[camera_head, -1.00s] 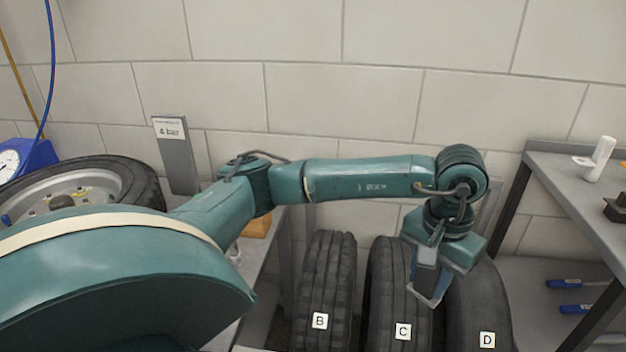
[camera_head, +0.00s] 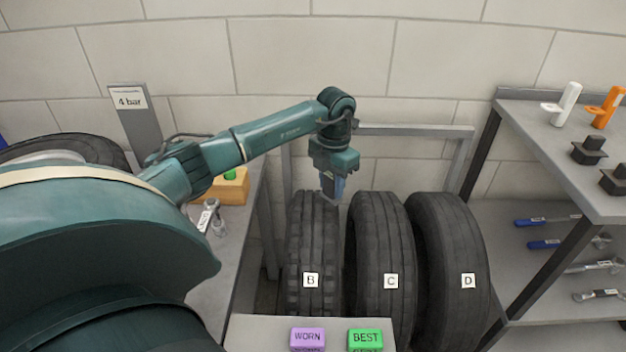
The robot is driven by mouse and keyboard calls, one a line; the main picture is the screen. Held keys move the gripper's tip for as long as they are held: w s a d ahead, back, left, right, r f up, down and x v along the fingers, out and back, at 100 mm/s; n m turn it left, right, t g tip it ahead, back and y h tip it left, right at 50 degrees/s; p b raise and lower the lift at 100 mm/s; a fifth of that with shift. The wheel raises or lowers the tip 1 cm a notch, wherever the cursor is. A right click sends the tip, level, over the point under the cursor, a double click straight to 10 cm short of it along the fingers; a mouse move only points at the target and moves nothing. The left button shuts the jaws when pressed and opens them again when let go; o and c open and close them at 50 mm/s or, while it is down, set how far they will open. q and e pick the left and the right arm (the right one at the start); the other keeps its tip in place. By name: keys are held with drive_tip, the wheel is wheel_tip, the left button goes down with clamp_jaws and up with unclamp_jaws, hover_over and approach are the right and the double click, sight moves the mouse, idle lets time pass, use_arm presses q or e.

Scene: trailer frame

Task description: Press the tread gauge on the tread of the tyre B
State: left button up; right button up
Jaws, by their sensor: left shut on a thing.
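Tyre B (camera_head: 312,240) stands upright at the left of the row of tyres, with a white "B" label on its tread. My left gripper (camera_head: 332,192) points down over the upper right part of tyre B, near the gap to tyre C (camera_head: 381,235). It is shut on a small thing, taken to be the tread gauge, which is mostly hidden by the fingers. I cannot tell whether it touches the tread. My right gripper is not in view.
Tyre D (camera_head: 450,240) stands right of tyre C, and a grey rail (camera_head: 415,131) runs behind. A purple WORN block (camera_head: 307,338) and a green BEST block (camera_head: 365,339) sit in front. A shelf with tools (camera_head: 540,140) is at the right.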

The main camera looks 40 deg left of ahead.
use_arm(q)
drive_tip(key=a+f+n+b, duration=0.1)
drive_tip(key=f+n, duration=0.1)
drive_tip(key=a+f+n+b, duration=0.1)
drive_tip(key=a+f+n, duration=0.1)
drive_tip(key=n, duration=0.1)
drive_tip(key=a+f+n+b, duration=0.1)
drive_tip(key=a+f+n, duration=0.1)
drive_tip(key=shift+s+a+f+n, duration=0.1)
drive_tip(key=shift+s+f+n, duration=0.1)
drive_tip(key=shift+s+n, duration=0.15)
drive_tip(key=shift+f+b, duration=0.55)
drive_tip(key=shift+b, duration=0.2)
drive_tip(key=shift+f, duration=0.25)
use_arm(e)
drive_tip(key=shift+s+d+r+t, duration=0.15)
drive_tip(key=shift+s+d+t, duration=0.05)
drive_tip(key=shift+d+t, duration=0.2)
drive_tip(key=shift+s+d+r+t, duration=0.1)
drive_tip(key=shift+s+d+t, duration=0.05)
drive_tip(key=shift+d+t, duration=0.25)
use_arm(q)
drive_tip(key=shift+f, duration=0.2)
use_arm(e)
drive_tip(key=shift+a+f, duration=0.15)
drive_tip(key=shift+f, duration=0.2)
